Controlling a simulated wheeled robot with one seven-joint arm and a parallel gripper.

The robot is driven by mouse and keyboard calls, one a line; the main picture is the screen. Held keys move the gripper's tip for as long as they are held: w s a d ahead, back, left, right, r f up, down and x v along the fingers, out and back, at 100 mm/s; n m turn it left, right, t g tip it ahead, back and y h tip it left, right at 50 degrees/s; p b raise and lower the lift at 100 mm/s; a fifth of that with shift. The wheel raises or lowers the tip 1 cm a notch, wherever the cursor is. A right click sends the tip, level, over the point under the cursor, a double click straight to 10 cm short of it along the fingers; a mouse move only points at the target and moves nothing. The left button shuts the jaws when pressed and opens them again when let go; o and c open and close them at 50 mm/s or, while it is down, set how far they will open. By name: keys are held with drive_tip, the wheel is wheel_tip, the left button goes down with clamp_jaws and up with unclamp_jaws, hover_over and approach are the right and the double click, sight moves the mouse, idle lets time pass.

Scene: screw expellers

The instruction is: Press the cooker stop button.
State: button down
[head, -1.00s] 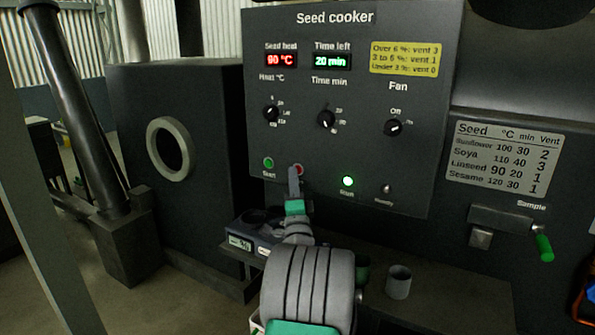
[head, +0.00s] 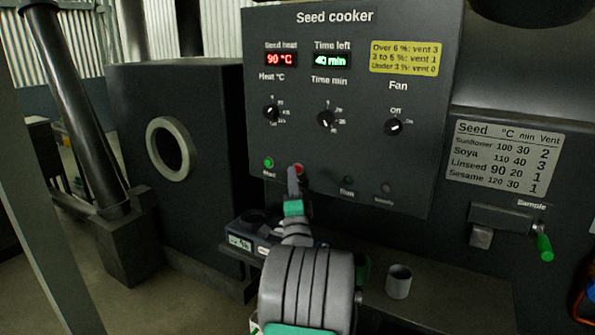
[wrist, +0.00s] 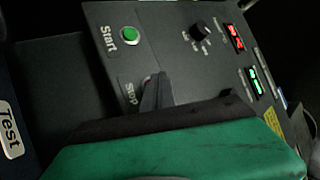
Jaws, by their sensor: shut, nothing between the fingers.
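The seed cooker panel (head: 350,60) stands upright ahead of me. The red stop button (head: 299,168) sits low on the panel, to the right of the green start button (head: 269,162). My gripper (head: 294,172) is shut, with its tips at the stop button and covering part of it. In the wrist view, the shut fingers (wrist: 153,92) lie over the stop button beside its "Stop" label (wrist: 129,92). The green start button (wrist: 130,35) is clear of them. Whether the tips touch the button I cannot tell. The time display (head: 332,61) reads 40 min and the run lamp (head: 348,180) is dark.
A shelf (head: 440,290) below the panel holds a grey cup (head: 398,282) and a dark device (head: 255,228) at left. A green-handled sample lever (head: 544,246) is at right. A dark box with a round port (head: 170,145) stands left.

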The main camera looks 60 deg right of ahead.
drive_tip(key=shift+a, duration=0.25)
drive_tip(key=shift+a, duration=0.1)
drive_tip(key=shift+s+a, duration=0.2)
drive_tip(key=shift+a, duration=2.2)
